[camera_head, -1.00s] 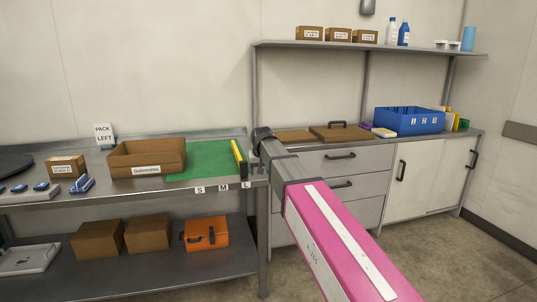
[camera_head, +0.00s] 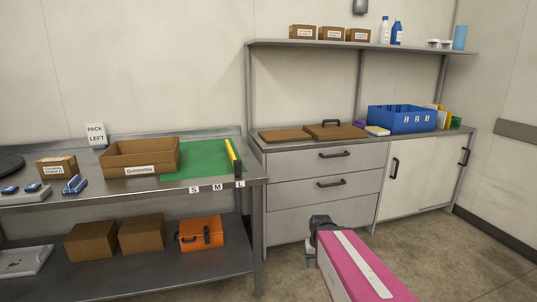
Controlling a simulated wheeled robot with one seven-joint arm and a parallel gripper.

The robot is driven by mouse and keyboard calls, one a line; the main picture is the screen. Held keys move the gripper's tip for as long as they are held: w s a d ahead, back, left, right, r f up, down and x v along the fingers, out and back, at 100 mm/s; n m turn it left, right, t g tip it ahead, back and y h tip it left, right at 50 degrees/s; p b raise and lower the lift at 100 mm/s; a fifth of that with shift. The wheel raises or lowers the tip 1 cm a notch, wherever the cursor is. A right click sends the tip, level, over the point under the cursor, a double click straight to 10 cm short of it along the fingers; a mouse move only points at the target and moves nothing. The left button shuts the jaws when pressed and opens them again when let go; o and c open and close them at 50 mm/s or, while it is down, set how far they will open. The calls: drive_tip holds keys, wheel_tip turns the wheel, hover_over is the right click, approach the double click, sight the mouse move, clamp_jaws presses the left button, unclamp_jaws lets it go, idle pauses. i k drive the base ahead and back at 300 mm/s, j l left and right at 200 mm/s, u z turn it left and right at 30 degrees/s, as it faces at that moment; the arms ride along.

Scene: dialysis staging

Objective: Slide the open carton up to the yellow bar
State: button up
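The open brown carton (camera_head: 139,158) sits on the steel bench, its right end on or against the left edge of a green mat (camera_head: 200,157). A white label is on its front. The yellow bar (camera_head: 233,154) stands at the mat's right edge, apart from the carton, with bare green mat between them. My pink arm reaches in from the bottom right. My gripper (camera_head: 318,226) is the dark end in front of the drawers, well right of the bench and below its top. Its fingers are too small and dark to read.
A "PACK LEFT" sign (camera_head: 96,134), a small closed box (camera_head: 57,167) and blue clamps (camera_head: 75,184) are left of the carton. S, M, L tags line the bench edge. An orange case (camera_head: 201,233) and brown boxes are on the lower shelf. A drawer cabinet (camera_head: 325,184) stands right.

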sight(140, 157)
drive_tip(key=j+u, duration=0.1)
drive_tip(key=u, duration=1.3)
